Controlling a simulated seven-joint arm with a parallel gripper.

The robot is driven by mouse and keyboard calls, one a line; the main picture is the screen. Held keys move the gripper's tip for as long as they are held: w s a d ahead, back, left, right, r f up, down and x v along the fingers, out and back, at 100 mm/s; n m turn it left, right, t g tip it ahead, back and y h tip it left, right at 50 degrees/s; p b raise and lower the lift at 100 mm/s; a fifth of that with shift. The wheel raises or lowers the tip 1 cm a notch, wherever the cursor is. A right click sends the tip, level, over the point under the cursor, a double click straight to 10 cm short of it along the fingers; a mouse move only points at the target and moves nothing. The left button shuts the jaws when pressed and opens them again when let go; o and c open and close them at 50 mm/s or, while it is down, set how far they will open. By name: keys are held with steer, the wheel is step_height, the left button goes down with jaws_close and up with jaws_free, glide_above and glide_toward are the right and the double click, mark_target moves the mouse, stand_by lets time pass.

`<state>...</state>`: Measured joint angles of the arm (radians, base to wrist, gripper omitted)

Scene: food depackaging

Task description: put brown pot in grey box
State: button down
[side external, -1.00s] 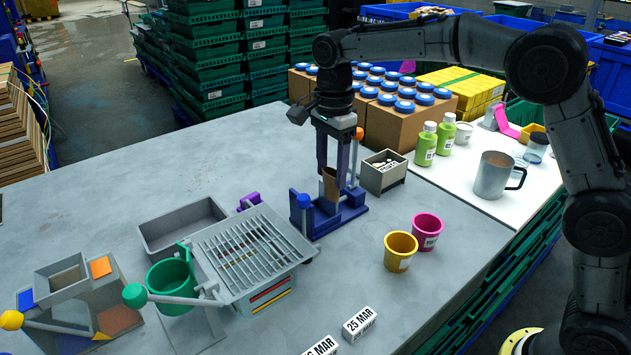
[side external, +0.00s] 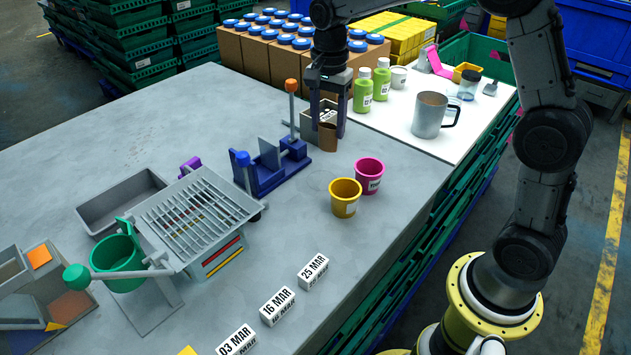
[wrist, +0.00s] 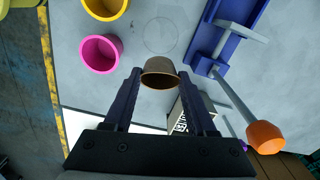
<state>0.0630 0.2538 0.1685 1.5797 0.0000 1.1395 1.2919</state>
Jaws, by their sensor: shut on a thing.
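The small brown pot (side external: 328,137) is between the fingers of my gripper (side external: 327,130), which is shut on it; it also shows in the wrist view (wrist: 159,73), mouth partly visible. In the side view the pot hangs in front of the grey box (side external: 298,124) and hides part of it. The grey box, with a printed label, also shows in the wrist view (wrist: 186,118), behind the right finger and to the right of the pot. I cannot tell the pot's exact height above the table.
A blue press-like stand (side external: 270,170) with an orange-knobbed lever (side external: 291,88) stands left of the gripper. Yellow (side external: 345,197) and magenta (side external: 369,176) cups stand in front. Green bottles (side external: 363,92) and a metal mug (side external: 430,115) are to the right.

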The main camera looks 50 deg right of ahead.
steer(key=w+d+f+n, duration=0.1)
steer(key=n, duration=0.2)
steer(key=d+f+n, duration=0.1)
steer(key=d+n, duration=0.1)
steer(key=n, duration=0.1)
steer(key=w+d+f+n, duration=0.1)
steer(key=f+n, duration=0.1)
steer(key=n, duration=0.1)
steer(key=shift+w+d, duration=0.15)
steer(key=shift+w, duration=0.15)
steer(key=shift+w+n, duration=0.25)
steer(key=shift+n, duration=1.35)
